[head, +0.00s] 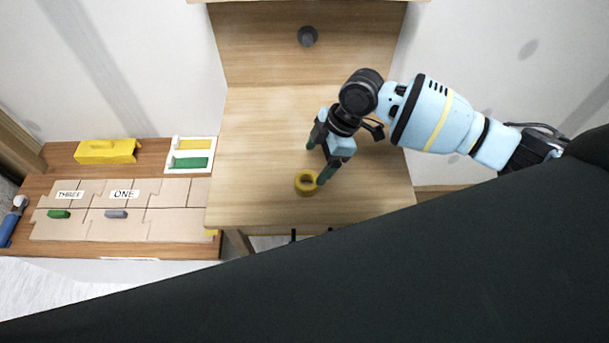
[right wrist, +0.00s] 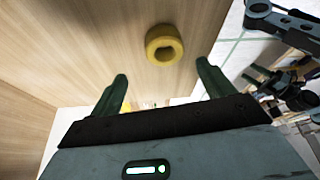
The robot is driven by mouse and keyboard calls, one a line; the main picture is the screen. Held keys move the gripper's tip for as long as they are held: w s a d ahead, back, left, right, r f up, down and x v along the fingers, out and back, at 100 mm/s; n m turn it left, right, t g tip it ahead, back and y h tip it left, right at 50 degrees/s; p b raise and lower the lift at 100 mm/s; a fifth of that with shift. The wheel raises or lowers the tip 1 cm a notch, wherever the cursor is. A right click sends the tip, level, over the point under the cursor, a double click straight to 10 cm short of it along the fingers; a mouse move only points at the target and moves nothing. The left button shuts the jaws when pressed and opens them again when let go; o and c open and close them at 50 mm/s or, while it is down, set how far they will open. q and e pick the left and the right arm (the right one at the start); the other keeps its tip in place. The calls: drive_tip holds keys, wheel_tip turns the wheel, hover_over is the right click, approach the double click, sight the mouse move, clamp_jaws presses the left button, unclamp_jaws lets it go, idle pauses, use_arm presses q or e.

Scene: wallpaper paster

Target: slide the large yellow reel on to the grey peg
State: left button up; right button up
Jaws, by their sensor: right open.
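The large yellow reel (head: 306,190) lies on the wooden table near its front edge, its hole facing up. It also shows in the right wrist view (right wrist: 151,48), beyond and between the fingertips. The grey peg (head: 307,36) sticks out of the upright wooden board at the back of the table. My right gripper (head: 317,162) is open and empty beside the reel, with one dark green finger close to the reel's upper right side in the head view. It also shows in the right wrist view (right wrist: 162,76). My left gripper is not in view.
A lower side table (head: 75,184) on the left holds a yellow block (head: 106,151), a white tray (head: 191,141) with green and yellow parts, and cardboard panels marked THREE and ONE. The wooden table (head: 262,120) is clear between reel and board. A dark shape covers the lower right.

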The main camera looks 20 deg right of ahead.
sight(307, 180)
drive_tip(key=shift+s+x, duration=0.2)
drive_tip(key=shift+x, duration=1.8)
drive_tip(key=shift+s+x, duration=0.25)
drive_tip(key=shift+x, duration=1.7)
drive_tip(key=shift+c, duration=0.3)
drive_tip(key=c, duration=1)
